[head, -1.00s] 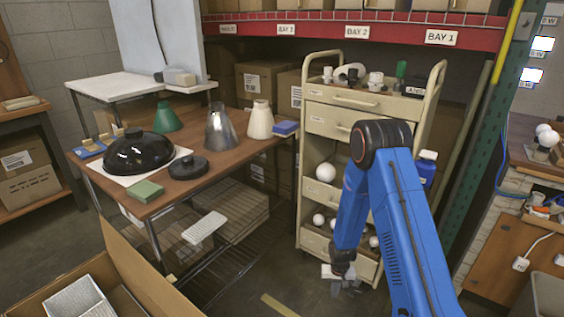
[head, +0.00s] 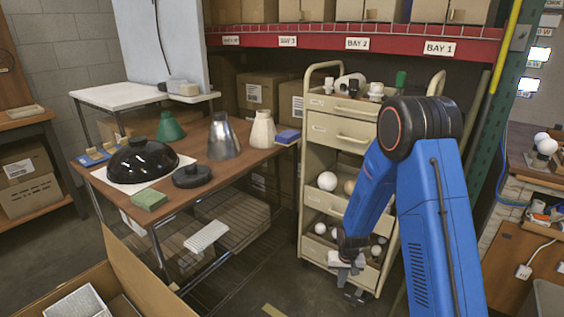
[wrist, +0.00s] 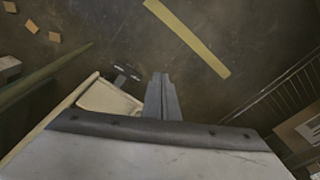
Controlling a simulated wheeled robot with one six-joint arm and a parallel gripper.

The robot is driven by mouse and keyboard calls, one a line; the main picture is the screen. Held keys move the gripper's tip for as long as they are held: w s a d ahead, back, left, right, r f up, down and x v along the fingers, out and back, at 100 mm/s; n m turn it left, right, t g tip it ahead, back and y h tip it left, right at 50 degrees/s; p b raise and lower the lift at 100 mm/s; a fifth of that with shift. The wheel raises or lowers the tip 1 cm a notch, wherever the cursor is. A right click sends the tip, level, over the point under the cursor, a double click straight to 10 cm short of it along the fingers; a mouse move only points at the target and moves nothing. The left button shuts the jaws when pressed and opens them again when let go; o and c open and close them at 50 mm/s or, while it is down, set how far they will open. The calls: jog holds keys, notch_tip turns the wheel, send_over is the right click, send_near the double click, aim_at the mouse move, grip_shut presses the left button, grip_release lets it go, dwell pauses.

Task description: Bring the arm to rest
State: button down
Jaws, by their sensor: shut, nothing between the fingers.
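My gripper (head: 355,293) hangs low at the end of my blue arm, in front of the bottom of the beige drawer cart (head: 335,128). Its fingers point down toward the floor. In the wrist view the two fingers of my gripper (wrist: 162,95) lie together at the middle, with nothing between them. The dark floor (wrist: 120,45) shows beyond them. My arm is folded, its elbow high in front of the cart's right side, and hides part of the cart.
A wooden table (head: 225,168) holds a black dome shade (head: 140,160), cone shades and a green block (head: 150,199). An open cardboard box (head: 135,265) stands front left. A workbench (head: 530,170) is at the right. Some floor between table and cart is clear.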

jog(key=s+d+r+t, duration=0.1)
jog(key=s+r, duration=0.3)
jog(key=r, duration=0.5)
jog(key=s+d+r, duration=0.1)
jog(key=s+r, duration=0.2)
jog(key=r, duration=0.7)
jog(key=s+d+r+t, duration=0.15)
jog(key=s+r, duration=0.25)
jog(key=r, duration=0.5)
jog(key=s+r, duration=0.4)
jog(key=s, duration=0.3)
jog(key=s+d+r+t, duration=0.1)
jog(key=s+r, duration=0.3)
jog(key=s, duration=0.4)
jog(key=s+d+r+n, duration=0.1)
jog(key=s+r, duration=0.3)
jog(key=s, duration=0.4)
jog(key=shift+d+r, duration=0.25)
jog(key=shift+r, duration=0.1)
